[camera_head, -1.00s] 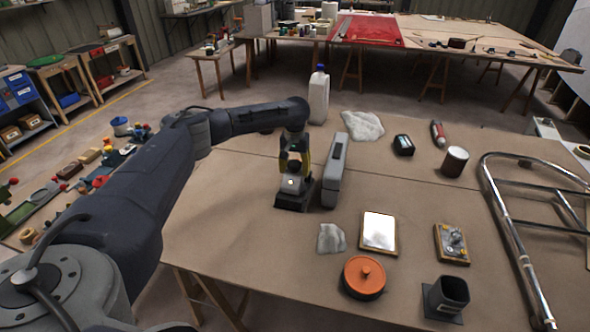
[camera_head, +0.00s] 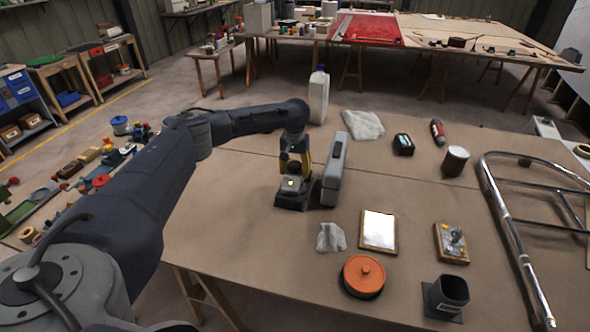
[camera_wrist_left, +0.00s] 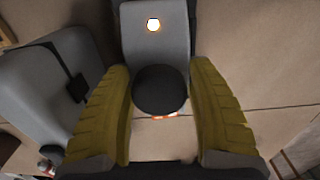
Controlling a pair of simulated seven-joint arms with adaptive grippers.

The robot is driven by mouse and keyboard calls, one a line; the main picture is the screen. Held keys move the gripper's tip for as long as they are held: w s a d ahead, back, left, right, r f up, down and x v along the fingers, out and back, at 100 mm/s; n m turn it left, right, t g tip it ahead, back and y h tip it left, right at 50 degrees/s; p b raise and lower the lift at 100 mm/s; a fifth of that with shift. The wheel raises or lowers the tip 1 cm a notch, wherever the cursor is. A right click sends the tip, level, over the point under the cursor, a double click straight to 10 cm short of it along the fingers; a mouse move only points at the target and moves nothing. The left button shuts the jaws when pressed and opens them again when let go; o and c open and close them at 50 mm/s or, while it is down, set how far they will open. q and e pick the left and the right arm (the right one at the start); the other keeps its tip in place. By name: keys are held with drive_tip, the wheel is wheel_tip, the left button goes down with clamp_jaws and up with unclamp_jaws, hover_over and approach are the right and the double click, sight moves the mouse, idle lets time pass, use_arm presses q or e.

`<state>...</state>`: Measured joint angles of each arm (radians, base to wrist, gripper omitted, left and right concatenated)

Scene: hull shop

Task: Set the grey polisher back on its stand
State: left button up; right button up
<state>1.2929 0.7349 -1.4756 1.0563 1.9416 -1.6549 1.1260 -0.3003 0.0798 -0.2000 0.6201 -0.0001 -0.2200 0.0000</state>
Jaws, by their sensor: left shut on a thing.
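The grey polisher (camera_head: 290,183) has a small lit lamp on top and a dark round knob. My left gripper (camera_head: 294,166), with yellow fingers, is shut on it from above. In the left wrist view the knob of the polisher (camera_wrist_left: 160,90) sits between the fingers (camera_wrist_left: 161,110), its grey body beyond. A dark block, apparently the stand (camera_head: 292,202), is directly under the polisher on the table; the view does not show whether they touch fully. My right gripper is not in view.
A tall grey case (camera_head: 335,168) stands close right of the gripper; it also shows in the left wrist view (camera_wrist_left: 45,95). A white bottle (camera_head: 318,95) stands behind. A crumpled cloth (camera_head: 331,237), an orange lidded tin (camera_head: 363,276) and a dark square holder (camera_head: 447,297) lie nearer.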

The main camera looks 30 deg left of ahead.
use_arm(q)
drive_tip(key=shift+f, duration=0.1)
drive_tip(key=o, duration=1.2)
drive_tip(key=shift+f, duration=0.1)
drive_tip(key=shift+a+r, duration=0.1)
drive_tip(key=shift+r, duration=5.5)
